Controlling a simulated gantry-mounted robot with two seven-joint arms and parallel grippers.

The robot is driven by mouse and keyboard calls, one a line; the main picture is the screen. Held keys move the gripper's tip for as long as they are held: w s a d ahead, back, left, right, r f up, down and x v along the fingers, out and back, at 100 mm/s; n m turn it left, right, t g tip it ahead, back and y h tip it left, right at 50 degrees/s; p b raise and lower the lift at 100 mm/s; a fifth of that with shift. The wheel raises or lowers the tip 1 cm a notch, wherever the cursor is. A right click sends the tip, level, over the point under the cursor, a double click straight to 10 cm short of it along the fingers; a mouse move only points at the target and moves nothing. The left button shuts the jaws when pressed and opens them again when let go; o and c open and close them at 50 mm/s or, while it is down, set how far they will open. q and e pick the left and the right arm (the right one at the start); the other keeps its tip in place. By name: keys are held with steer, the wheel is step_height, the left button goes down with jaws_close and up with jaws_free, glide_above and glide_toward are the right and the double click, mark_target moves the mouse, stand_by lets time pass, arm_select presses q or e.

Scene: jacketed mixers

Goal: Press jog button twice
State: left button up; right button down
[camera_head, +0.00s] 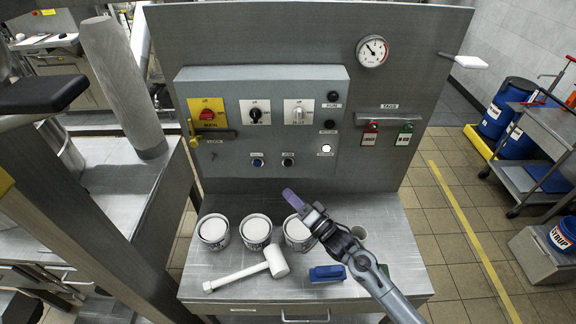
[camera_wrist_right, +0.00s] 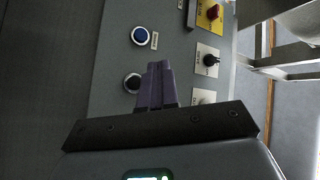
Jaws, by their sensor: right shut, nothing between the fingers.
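A grey control box (camera_head: 270,100) is mounted on an upright metal panel. Low on its front are a blue button (camera_head: 257,162) and a black button (camera_head: 288,162); their labels are too small to read, so I cannot tell which one is the jog button. My right gripper (camera_head: 290,196) has purple fingers, shut and empty, in front of the panel below the black button in the picture. In the right wrist view the fingertips (camera_wrist_right: 157,66) appear beside the black button (camera_wrist_right: 132,83), with the blue button (camera_wrist_right: 139,35) farther off. Contact is not visible. My left gripper is not in view.
The box also carries a red-on-yellow switch (camera_head: 207,114), two rotary knobs and a white lamp (camera_head: 326,148). On the bench below are several white-lidded tins (camera_head: 256,228), a white mallet (camera_head: 275,262) and a blue block (camera_head: 327,273). Red and green tags hang right.

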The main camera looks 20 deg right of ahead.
mark_target(288, 163)
steer(key=w+d+b, duration=0.3)
steer(key=w+b, duration=0.4)
steer(key=w, duration=0.1)
steer(key=shift+w, duration=0.15)
stand_by(0.3)
stand_by(1.0)
stand_by(0.7)
steer(key=shift+w+d+b, duration=0.15)
steer(key=shift+w+b, duration=0.2)
steer(key=shift+w, duration=0.05)
steer(key=shift+w, duration=0.15)
stand_by(0.8)
